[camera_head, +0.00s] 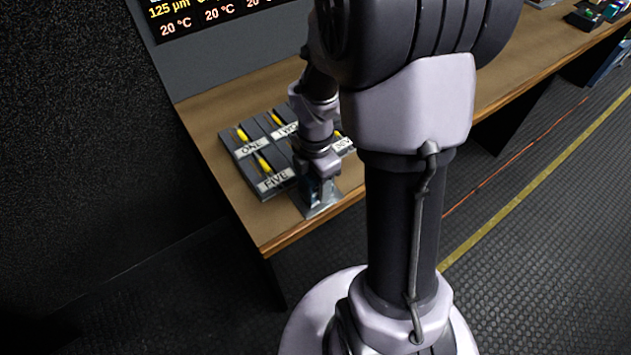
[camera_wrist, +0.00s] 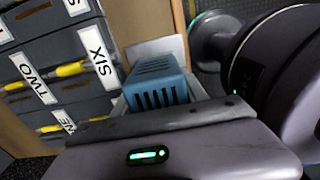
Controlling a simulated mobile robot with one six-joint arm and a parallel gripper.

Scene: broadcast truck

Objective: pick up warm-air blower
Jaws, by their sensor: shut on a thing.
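The warm-air blower appears to be the small blue box with dark vent slots (camera_wrist: 157,84) in the wrist view. It sits close in front of my gripper, by a pale metal plate (camera_wrist: 150,48) near the table's edge. My gripper (camera_head: 318,190) is low over the front edge of the table in the head view. It is shut on the blower. Part of the blower is hidden behind the gripper body in the wrist view, and my arm hides most of it in the head view.
A dark rack of labelled bays with yellow handles (camera_head: 259,160) stands close to the left of my gripper. The wooden table (camera_head: 235,108) runs to the upper right, mostly bare beyond my arm. Small items (camera_head: 588,14) lie at its far end. A dark wall is left.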

